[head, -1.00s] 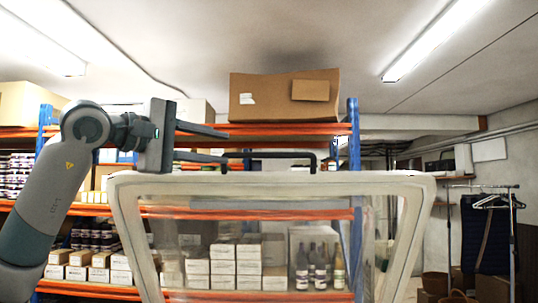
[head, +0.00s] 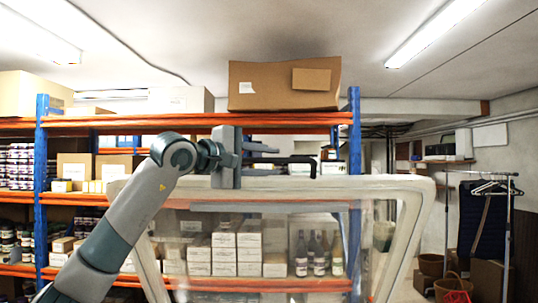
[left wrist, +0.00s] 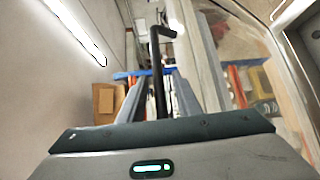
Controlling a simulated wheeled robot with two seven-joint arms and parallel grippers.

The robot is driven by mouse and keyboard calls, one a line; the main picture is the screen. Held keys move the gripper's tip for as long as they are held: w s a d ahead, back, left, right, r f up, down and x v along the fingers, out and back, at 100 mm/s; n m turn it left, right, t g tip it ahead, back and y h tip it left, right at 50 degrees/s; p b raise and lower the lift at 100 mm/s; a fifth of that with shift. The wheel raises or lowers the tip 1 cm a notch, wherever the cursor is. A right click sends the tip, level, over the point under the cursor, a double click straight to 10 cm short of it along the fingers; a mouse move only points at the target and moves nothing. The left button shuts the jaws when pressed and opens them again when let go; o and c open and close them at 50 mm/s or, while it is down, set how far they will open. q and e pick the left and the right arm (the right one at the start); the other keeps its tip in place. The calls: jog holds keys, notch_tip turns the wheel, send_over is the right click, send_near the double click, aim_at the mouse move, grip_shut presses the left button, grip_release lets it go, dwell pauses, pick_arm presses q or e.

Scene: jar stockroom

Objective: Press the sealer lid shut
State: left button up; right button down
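The sealer lid (head: 395,187) stands raised in front of me, a clear panel in a cream frame. Its black handle (head: 300,160) runs along the top edge and bends down at its right end. My left gripper (head: 268,160) is at the left part of the handle, one finger above and one below the bar. In the left wrist view, the handle (left wrist: 155,75) runs between the two spread fingers (left wrist: 152,100), with gaps visible beside it. The gripper looks open. My right gripper is not in view. The sealer's body below the lid is hidden.
Behind the lid stands a blue and orange shelf rack (head: 45,170) with white boxes (head: 223,255), bottles (head: 320,255) and a large carton (head: 283,85). A clothes rail (head: 507,220) and baskets (head: 452,285) are at the right. The space above the handle is free.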

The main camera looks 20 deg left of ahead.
pick_arm(q)
jog(key=shift+w+d, duration=0.1)
jog(key=shift+w, duration=0.1)
grip_shut()
jog(key=shift+f, duration=0.2)
